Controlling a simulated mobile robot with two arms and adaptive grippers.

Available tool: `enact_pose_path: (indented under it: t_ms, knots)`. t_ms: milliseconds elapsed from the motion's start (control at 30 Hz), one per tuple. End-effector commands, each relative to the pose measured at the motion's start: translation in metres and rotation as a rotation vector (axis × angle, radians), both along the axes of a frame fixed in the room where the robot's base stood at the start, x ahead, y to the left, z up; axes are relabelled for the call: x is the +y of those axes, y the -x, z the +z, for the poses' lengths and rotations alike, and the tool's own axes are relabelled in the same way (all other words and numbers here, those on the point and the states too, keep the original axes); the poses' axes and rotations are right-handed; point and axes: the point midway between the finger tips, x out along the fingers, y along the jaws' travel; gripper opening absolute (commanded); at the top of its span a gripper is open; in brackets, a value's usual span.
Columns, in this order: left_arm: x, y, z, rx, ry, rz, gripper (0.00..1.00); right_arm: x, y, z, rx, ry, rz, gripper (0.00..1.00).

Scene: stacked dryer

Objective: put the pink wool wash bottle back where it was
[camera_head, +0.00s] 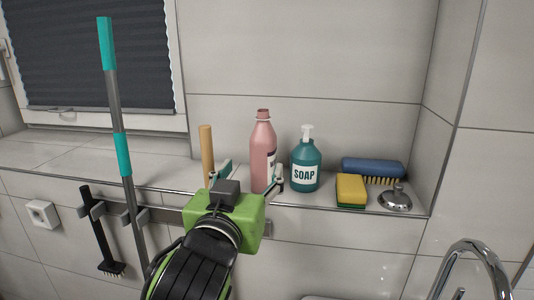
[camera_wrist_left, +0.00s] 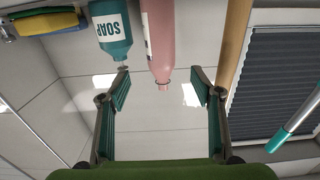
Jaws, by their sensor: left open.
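The pink wool wash bottle (camera_head: 262,148) stands upright and uncapped on the tiled ledge (camera_head: 325,208), just left of the teal soap bottle. My left gripper (camera_head: 251,172) is open in front of the ledge, close to the pink bottle's lower part. In the left wrist view, which is upside down, the pink bottle (camera_wrist_left: 160,40) lies ahead between the two open fingers (camera_wrist_left: 160,80), with its neck towards the gripper. I cannot tell whether a finger touches it. My right gripper is not in view.
The soap bottle (camera_head: 305,165), yellow sponge (camera_head: 351,189), blue brush (camera_head: 373,168) and metal stopper (camera_head: 395,200) stand right of the pink bottle. A wooden handle (camera_head: 206,150) rises left of it. A teal-and-grey pole (camera_head: 115,110) leans further left. The ledge's left part is clear.

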Motion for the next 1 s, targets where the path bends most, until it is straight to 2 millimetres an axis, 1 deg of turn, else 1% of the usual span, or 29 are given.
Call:
enact_pose_path:
  t_ms: [67,133,300,367,467,567,667,733,800,900,1000]
  knots:
    - [-0.002,-0.012,0.001,0.003,-0.003,0.003,0.59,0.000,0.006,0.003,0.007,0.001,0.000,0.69]
    - [-0.003,-0.026,0.002,0.002,-0.004,0.004,0.59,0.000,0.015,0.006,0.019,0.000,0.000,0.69]
    - [-0.010,-0.059,0.002,0.003,-0.003,0.003,0.59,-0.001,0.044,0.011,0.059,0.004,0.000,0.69]
    - [-0.013,-0.067,0.002,0.003,-0.003,0.002,0.59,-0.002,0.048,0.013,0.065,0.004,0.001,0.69]
    - [-0.014,-0.077,0.001,0.003,-0.003,0.002,0.59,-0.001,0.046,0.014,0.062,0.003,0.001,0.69]
    - [-0.015,-0.082,0.001,0.001,-0.001,0.001,0.59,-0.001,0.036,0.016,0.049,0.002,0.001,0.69]
    - [-0.016,-0.092,0.005,0.001,-0.003,0.003,0.59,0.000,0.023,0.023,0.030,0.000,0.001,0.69]
    - [-0.018,-0.103,0.008,0.002,-0.004,0.003,0.59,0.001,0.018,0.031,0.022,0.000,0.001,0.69]
    - [-0.020,-0.113,0.010,0.002,-0.005,0.003,0.59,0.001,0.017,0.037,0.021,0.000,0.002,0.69]
    - [-0.023,-0.125,0.007,0.003,-0.003,0.002,0.59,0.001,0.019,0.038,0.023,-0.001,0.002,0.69]
    - [-0.024,-0.131,0.006,0.002,-0.001,0.002,0.59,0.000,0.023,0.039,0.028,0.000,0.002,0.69]
